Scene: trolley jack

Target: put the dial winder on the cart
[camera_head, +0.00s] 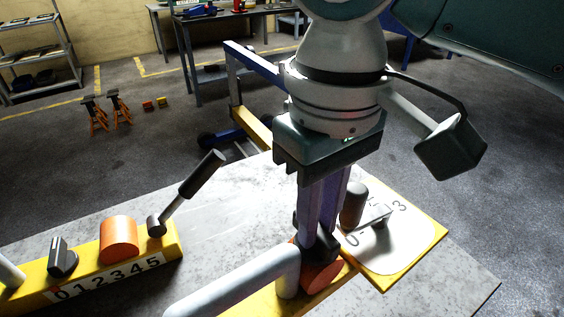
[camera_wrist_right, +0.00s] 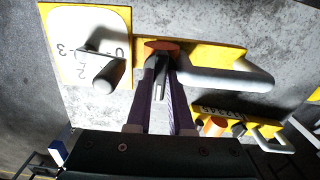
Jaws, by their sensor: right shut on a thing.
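The dial winder has a yellow-edged white dial plate (camera_head: 410,240) with black numerals, a small crank with a dark knob (camera_head: 353,205), an orange disc (camera_head: 322,277) and a thick pale curved handle (camera_head: 235,283). It lies at the near right of a grey top. My right gripper (camera_head: 318,238) points down and is shut on its dark post above the orange disc. In the right wrist view the dial plate (camera_wrist_right: 72,50) is left of the fingers (camera_wrist_right: 160,80). A blue frame with wheels (camera_head: 240,95), possibly the cart, stands beyond the top. My left gripper is not in view.
A yellow block (camera_head: 120,275) numbered 0 to 5 sits at left on the grey top (camera_head: 225,220), with an orange cylinder (camera_head: 118,238) and a tilted black-gripped lever (camera_head: 200,175). The top's middle is clear. Orange jack stands (camera_head: 97,115) and shelves (camera_head: 35,50) are far left.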

